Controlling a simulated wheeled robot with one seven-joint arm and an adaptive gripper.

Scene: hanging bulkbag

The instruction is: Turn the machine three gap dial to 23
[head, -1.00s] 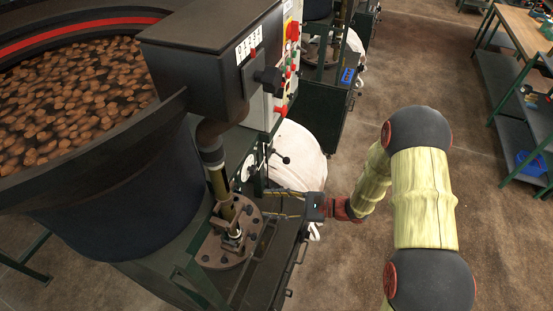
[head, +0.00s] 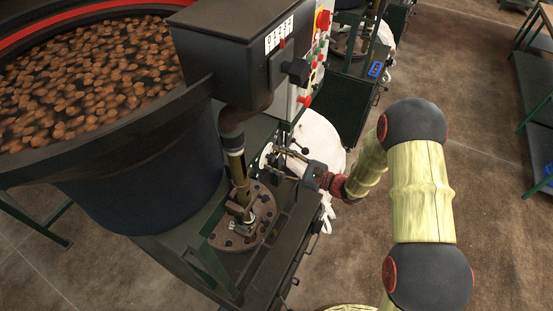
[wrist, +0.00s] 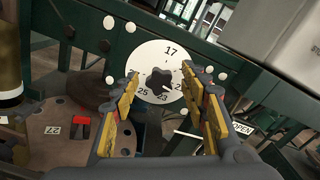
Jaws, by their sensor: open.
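The gap dial is a white disc with a dark lobed knob at its centre. In the wrist view the dial (wrist: 171,54) shows the numbers 17, 25 and 23, and the knob (wrist: 159,80) is dark. In the head view the dial (head: 265,155) is a small white disc on the green frame, partly hidden. My gripper (wrist: 168,84) is open, with yellow-padded fingers to the left and right of the knob in the picture. I cannot tell whether they touch it. My gripper also shows in the head view (head: 290,157), pointing left at the dial.
A brown bolted flange (head: 241,228) stands left of my gripper, under a pipe. A dark box with a 0–4 scale (head: 235,40) is above. A white bag (head: 322,135) hangs behind my gripper. A bin of brown pieces (head: 90,75) fills the left. Floor at right is open.

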